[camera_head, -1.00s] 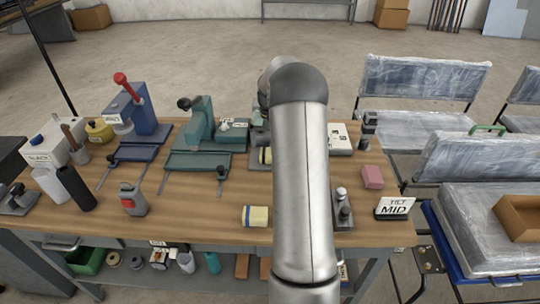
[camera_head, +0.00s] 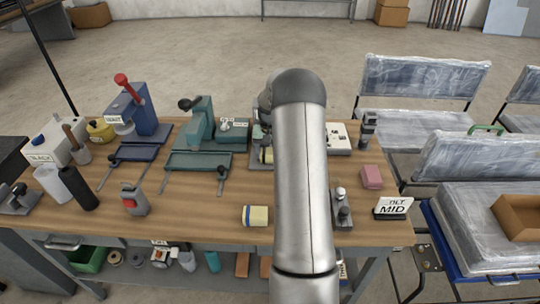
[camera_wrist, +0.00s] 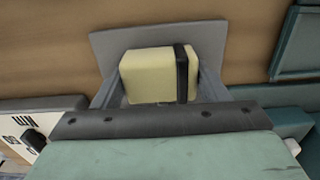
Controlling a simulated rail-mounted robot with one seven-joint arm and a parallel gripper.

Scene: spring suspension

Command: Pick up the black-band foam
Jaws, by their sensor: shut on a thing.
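The black-band foam (camera_wrist: 147,76) is a cream block with a black band near its right end in the wrist view. My gripper (camera_wrist: 161,78) is shut on it, with a grey finger at each side. A grey plate (camera_wrist: 125,39) shows behind the foam; I cannot tell whether the foam still touches it. In the head view the foam (camera_head: 266,156) shows only in part beside my arm, which hides most of my gripper.
A green press (camera_head: 203,125) stands left of the gripper.

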